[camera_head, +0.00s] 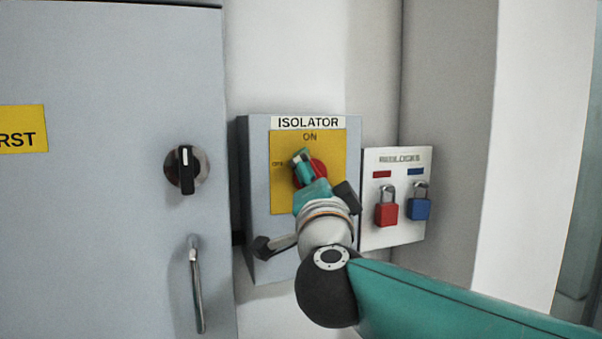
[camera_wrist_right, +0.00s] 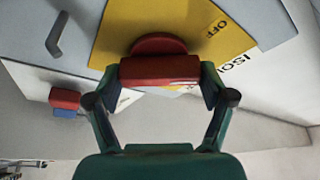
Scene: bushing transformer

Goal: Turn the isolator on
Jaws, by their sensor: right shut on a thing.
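The isolator (camera_head: 258,190) is a grey box on the wall with a yellow plate (camera_head: 283,198) marked ON at the top and OFF at the left. Its red rotary handle (camera_head: 318,168) is partly hidden behind my right gripper (camera_head: 304,168) in the head view. In the right wrist view the red handle (camera_wrist_right: 160,70) lies between the two fingers of my right gripper (camera_wrist_right: 160,82), which is shut on it. The handle's exact angle is hard to tell in the head view. My left gripper is not in view.
A grey cabinet (camera_head: 90,230) with a black knob (camera_head: 186,168) and a metal door handle (camera_head: 196,285) stands at the left. Right of the isolator, a padlock board (camera_head: 390,240) holds a red padlock (camera_head: 386,210) and a blue padlock (camera_head: 419,207).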

